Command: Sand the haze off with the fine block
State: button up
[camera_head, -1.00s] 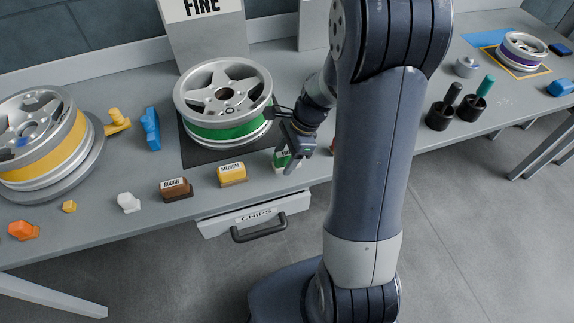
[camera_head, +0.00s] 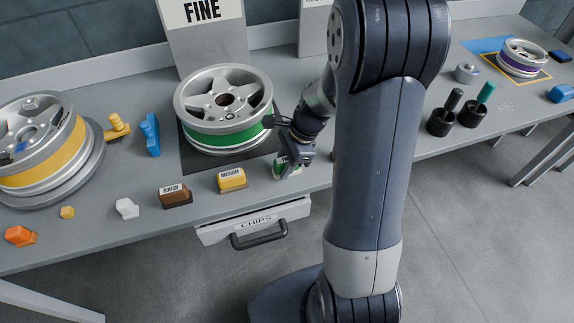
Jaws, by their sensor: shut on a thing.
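The green fine block (camera_head: 280,166) is between the fingers of my gripper (camera_head: 292,166), which is shut on it at the front edge of the bench. My fingers hide part of the block; I cannot tell if it still touches the bench. A silver five-spoke wheel with a green band (camera_head: 224,108) lies on a dark mat (camera_head: 190,158) just left of and behind my gripper. Any haze on it is too small to tell. A sign reading FINE (camera_head: 204,35) stands behind the wheel.
A brown ROUGH block (camera_head: 175,193) and a yellow MEDIUM block (camera_head: 232,180) sit left of my gripper. A yellow-banded wheel (camera_head: 50,155) stands far left. Dark cups (camera_head: 441,121) with tools stand right of my arm. A CHIPS drawer (camera_head: 256,222) juts out below the bench edge.

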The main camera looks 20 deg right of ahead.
jog(key=c, duration=0.3)
jog(key=shift+r+p, duration=2.35)
jog(key=shift+r, duration=0.2)
jog(key=shift+f, duration=0.1)
